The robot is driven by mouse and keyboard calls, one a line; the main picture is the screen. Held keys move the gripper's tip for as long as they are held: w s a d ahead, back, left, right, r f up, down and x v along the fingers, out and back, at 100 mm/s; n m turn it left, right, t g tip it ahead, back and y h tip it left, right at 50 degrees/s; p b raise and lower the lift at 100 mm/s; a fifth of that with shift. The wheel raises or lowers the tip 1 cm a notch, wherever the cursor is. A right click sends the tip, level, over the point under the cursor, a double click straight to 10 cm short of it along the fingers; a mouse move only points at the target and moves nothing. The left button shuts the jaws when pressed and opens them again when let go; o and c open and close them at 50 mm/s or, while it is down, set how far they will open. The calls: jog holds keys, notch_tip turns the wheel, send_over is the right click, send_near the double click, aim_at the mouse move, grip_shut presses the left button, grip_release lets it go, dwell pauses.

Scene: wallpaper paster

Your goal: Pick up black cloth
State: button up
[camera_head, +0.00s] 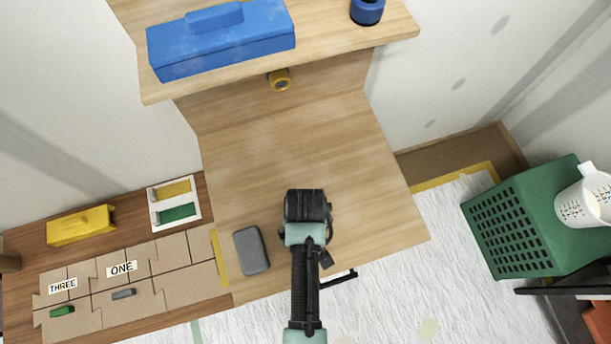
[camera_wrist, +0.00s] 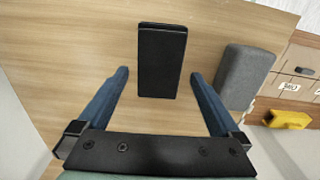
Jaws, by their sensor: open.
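The black cloth (camera_wrist: 162,60) is a dark folded rectangle lying flat on the wooden table. In the wrist view it sits at the upper middle, between and a little beyond the blue fingertips of my gripper (camera_wrist: 158,74). The fingers are spread wide, with bare wood showing on both sides of the cloth, and hold nothing. In the head view my arm's dark end (camera_head: 308,205) is over the table; the cloth and the fingers are hidden there.
A grey block (camera_head: 251,250) lies left of my arm; in the wrist view it is right of the cloth (camera_wrist: 245,75). A blue box (camera_head: 220,45) stands on the upper shelf. A green crate (camera_head: 515,225) with a white cup (camera_head: 585,198) is at right. The table's right part is clear.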

jog(key=shift+f, duration=2.6)
jog(key=c, duration=1.1)
